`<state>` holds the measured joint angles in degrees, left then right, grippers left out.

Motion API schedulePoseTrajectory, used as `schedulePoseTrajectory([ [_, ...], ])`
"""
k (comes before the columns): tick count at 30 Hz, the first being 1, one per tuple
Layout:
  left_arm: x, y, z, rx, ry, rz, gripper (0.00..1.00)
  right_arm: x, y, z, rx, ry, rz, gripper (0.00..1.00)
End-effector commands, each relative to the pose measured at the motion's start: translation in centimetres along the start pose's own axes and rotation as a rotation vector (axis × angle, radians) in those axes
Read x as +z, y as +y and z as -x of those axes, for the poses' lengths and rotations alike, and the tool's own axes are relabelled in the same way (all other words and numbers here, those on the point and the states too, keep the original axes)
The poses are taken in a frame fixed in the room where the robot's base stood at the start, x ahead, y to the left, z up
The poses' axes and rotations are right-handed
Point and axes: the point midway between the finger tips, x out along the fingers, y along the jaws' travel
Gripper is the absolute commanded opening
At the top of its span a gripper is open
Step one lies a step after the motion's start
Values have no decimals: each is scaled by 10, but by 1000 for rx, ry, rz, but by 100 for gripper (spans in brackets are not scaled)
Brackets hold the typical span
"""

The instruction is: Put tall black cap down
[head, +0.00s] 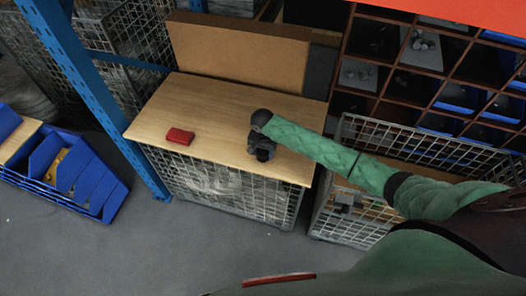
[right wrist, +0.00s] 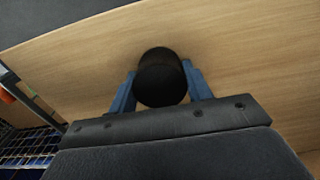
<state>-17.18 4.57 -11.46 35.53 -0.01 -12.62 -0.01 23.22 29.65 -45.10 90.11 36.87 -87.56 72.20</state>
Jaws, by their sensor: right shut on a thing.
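The tall black cap (right wrist: 160,78) is a dark, round piece between the two blue fingers of my right gripper (right wrist: 161,88) in the right wrist view. The fingers are shut on it from both sides. In the head view my right gripper (head: 262,152) is over the front right part of the wooden table top (head: 215,120). The cap shows there as a small dark shape (head: 264,155) at the gripper's lower end. I cannot tell whether the cap touches the table. My left gripper is not in view.
A red box (head: 180,136) lies on the left part of the table. A brown board (head: 240,52) stands along the back edge. A wire cage (head: 345,210) stands to the right, below a shelf rack (head: 400,60). Blue bins (head: 75,175) lie at the left. The table's middle is clear.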

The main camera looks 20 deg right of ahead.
Motion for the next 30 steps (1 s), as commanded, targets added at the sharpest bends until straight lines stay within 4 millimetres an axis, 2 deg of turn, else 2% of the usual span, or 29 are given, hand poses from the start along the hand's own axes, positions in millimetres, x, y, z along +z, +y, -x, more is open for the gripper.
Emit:
schedulePoseTrajectory([
  [2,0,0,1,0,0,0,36,0,0,-2,0,-1,0,13],
  [3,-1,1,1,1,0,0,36,0,0,-2,0,0,0,57],
  [5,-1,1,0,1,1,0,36,0,0,-2,0,0,0,69],
  [6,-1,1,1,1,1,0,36,0,0,-2,0,0,0,71],
  [17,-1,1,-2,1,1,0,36,0,0,3,0,1,0,71],
  [23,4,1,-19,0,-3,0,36,-1,0,27,-2,3,1,71],
  [30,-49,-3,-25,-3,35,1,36,0,0,71,-2,2,1,71],
])
